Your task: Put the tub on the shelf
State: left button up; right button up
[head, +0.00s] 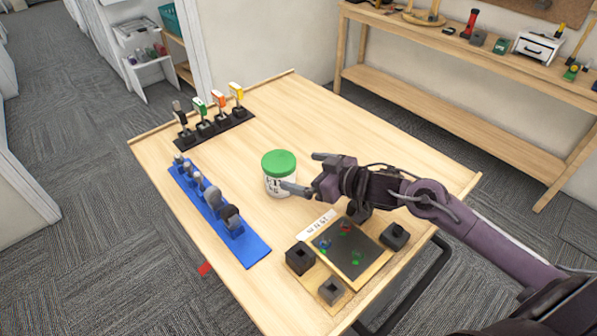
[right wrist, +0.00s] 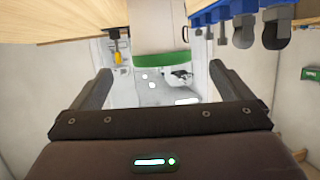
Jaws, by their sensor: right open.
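The white tub (head: 279,184) with a green lid (head: 278,162) stands upright on the wooden table, with dark lettering on its side. My right gripper (head: 300,172) is open, its fingers pointing left at the tub; one finger overlaps the tub's side in the head view. In the right wrist view the tub (right wrist: 157,25) and its green lid (right wrist: 165,60) show beyond and between the spread fingers (right wrist: 163,80). I cannot tell whether a finger touches it. A wooden bench with a low shelf (head: 465,115) stands along the back wall. My left gripper is not in view.
A blue rack (head: 257,250) of grey tools and a black rack (head: 222,130) of coloured tools stand left of the tub. A dark board (head: 350,262) and several black blocks lie at the front. A white shelf unit (head: 155,75) stands back left. The low shelf looks empty.

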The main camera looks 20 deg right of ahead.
aim_at(287, 164)
jog(key=shift+w+a+r+t, duration=0.15)
jog(key=shift+a+t, duration=0.15)
jog(key=shift+a, duration=0.2)
jog(key=shift+w+a, duration=0.2)
jog(key=shift+w, duration=0.05)
jog(key=shift+p+x, duration=0.3)
jog(key=shift+x, duration=0.85)
jog(key=p+x, duration=0.1)
jog(key=x, duration=0.3)
jog(key=shift+w+d+p, duration=0.15)
jog(key=shift+d+p, duration=0.1)
jog(key=shift+p, duration=0.15)
jog(key=shift+w+a+f, duration=0.25)
jog(key=shift+w+f, duration=0.15)
jog(key=shift+s, duration=0.15)
jog(key=c, duration=1.4)
jog(key=shift+r, duration=0.15)
jog(key=shift+c, duration=0.8)
jog(key=shift+r, duration=0.1)
